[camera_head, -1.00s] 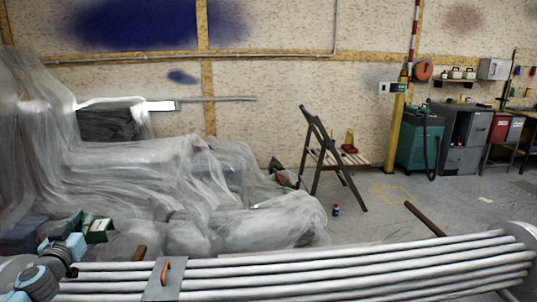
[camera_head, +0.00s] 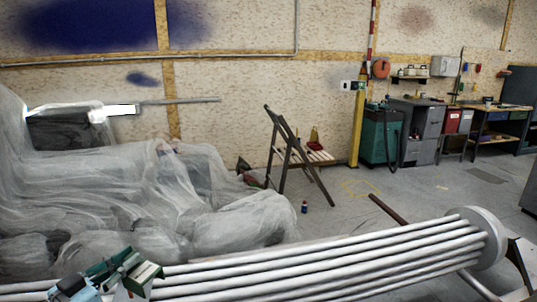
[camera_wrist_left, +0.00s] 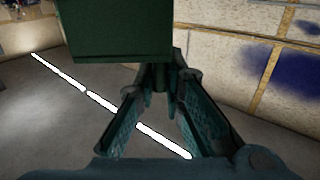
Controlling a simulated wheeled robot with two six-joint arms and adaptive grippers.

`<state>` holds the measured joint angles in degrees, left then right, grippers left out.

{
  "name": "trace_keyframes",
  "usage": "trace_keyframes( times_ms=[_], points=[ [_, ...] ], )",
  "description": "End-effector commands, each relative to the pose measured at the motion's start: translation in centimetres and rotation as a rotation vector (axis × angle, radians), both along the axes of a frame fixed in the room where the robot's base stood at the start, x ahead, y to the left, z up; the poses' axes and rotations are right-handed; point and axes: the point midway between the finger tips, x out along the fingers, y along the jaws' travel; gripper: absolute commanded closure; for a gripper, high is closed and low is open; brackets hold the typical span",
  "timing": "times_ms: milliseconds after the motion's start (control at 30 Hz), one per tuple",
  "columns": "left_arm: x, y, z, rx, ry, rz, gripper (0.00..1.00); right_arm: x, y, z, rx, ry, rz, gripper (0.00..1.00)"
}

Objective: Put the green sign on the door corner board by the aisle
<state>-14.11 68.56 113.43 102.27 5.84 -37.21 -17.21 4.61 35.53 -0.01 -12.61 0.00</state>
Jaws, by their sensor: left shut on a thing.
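My left gripper (camera_head: 122,272) is at the bottom left of the head view, above the near end of the pipes. It is shut on the green sign (camera_head: 146,273), a small panel with a pale edge. In the left wrist view the sign (camera_wrist_left: 115,32) is a dark green plate across the top, held at the tips of the teal fingers (camera_wrist_left: 162,75). The sign is clear of the floor. I cannot make out the door corner board in these views. My right gripper is not in view.
A bundle of long silver pipes (camera_head: 330,262) crosses the foreground. Plastic-sheeted furniture (camera_head: 120,190) fills the left. A folding chair (camera_head: 290,155) stands mid-floor near a small bottle (camera_head: 304,207). A yellow post (camera_head: 358,125) and green cabinet (camera_head: 380,135) stand at the wall. Floor right of the chair is fairly open.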

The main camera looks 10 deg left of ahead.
Motion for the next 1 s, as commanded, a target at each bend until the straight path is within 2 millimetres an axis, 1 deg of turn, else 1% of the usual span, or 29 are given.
trace_keyframes(
  times_ms=[33,67,133,200,300,400,500,633,1000],
  points=[
    [-0.7,-1.5,0.0,0.004,0.001,-0.042,1.0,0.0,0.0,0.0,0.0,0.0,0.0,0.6],
    [-1.2,-2.5,0.0,0.002,0.0,-0.068,1.0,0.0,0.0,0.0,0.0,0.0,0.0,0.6],
    [-2.6,-5.0,0.1,0.003,0.0,-0.14,1.0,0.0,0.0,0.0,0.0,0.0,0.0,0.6],
    [-4.4,-7.7,0.2,0.0,0.002,-0.217,1.0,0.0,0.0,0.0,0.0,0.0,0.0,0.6],
    [-6.6,-10.8,0.6,-0.001,0.002,-0.31,1.0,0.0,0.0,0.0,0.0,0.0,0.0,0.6],
    [-8.6,-13.2,0.9,-0.001,0.002,-0.382,1.0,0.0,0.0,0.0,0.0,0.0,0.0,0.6],
    [-10.4,-15.0,1.3,-0.002,0.002,-0.442,1.0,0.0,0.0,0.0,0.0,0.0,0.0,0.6],
    [-12.5,-17.1,1.7,-0.002,0.005,-0.51,1.0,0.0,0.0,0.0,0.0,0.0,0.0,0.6],
    [-12.3,-17.0,1.5,-0.001,-0.005,-0.551,1.0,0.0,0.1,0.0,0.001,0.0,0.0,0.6]
  ],
)
